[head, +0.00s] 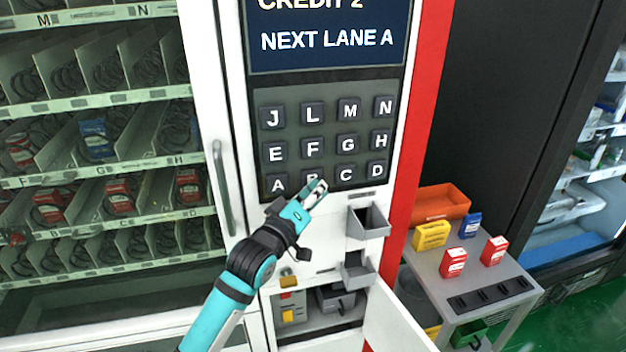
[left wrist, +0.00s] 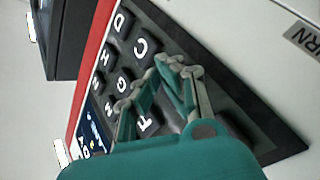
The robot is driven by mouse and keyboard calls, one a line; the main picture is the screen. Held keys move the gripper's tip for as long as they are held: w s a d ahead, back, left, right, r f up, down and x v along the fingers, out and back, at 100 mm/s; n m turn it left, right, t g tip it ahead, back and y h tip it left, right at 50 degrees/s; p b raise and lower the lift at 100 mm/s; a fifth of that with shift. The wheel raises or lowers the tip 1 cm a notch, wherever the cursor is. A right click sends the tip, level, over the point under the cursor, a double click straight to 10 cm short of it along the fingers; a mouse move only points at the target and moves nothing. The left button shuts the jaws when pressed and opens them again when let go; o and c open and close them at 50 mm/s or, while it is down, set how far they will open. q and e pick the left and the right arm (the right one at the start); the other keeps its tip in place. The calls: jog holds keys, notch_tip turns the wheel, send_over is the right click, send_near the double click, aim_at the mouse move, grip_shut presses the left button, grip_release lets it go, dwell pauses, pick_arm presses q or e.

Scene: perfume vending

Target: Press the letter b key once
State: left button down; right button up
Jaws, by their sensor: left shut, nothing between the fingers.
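The letter keypad (head: 328,97) is on the front of the white vending machine, below a screen. The B key (head: 309,177) is in its bottom row, between the A key (head: 278,184) and the C key (head: 346,174). My left gripper (head: 321,187) is shut and empty, its fingertips over the lower part of B and hiding some of it. I cannot tell whether they touch the key. In the left wrist view my gripper (left wrist: 175,70) is close to the keypad, near the C key (left wrist: 141,46); B is hidden there. My right gripper is not in view.
The screen (head: 330,38) reads "CREDIT 2" and "NEXT LANE A". Small grey trays (head: 369,221) stick out below the keypad. A low open door (head: 395,320) stands at the bottom. A table (head: 440,262) with coloured boxes is at the right.

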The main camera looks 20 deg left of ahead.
pick_arm(q)
jog(key=shift+w+a, duration=0.1)
dwell(0.5)
jog(key=shift+s+d+p, duration=0.45)
jog(key=shift+s+d, duration=0.05)
jog(key=shift+s, duration=0.25)
jog(key=s+d+p, duration=0.1)
jog(key=s, duration=0.1)
jog(key=s+d+p, duration=0.1)
jog(key=s, duration=0.1)
jog(key=shift+d, duration=0.4)
dwell(0.4)
